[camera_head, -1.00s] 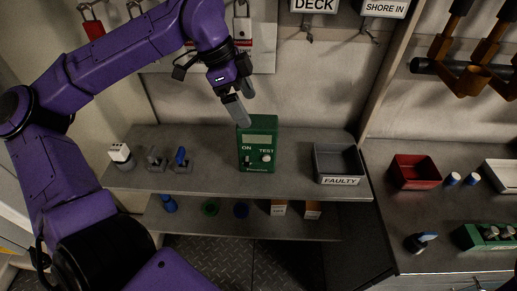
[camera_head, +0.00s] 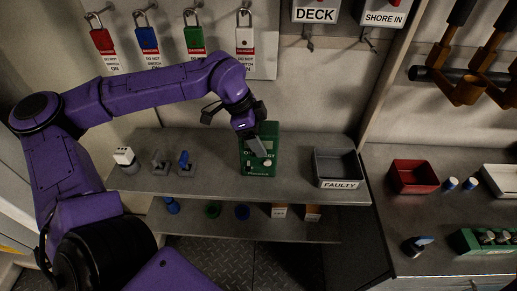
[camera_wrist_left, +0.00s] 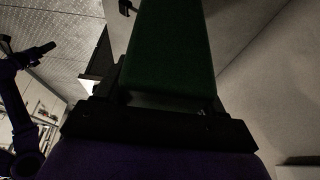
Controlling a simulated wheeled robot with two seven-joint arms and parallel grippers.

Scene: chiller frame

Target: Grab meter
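The green meter (camera_head: 247,163) stands upright on the upper grey shelf, left of the FAULTY bin. My left gripper (camera_head: 259,147) reaches it from above. One grey finger lies across the meter's front and covers part of its face; the other finger is hidden. In the left wrist view the dark green meter (camera_wrist_left: 170,50) fills the space in front of the gripper's palm, and the fingertips do not show clearly. I cannot tell whether the fingers are closed on it.
The grey FAULTY bin (camera_head: 338,184) stands right of the meter. Small switches (camera_head: 185,163) stand to the left on the same shelf. Padlocks (camera_head: 245,40) hang on the wall behind. A red bin (camera_head: 414,178) is on the right counter. Bare shelf lies between switches and meter.

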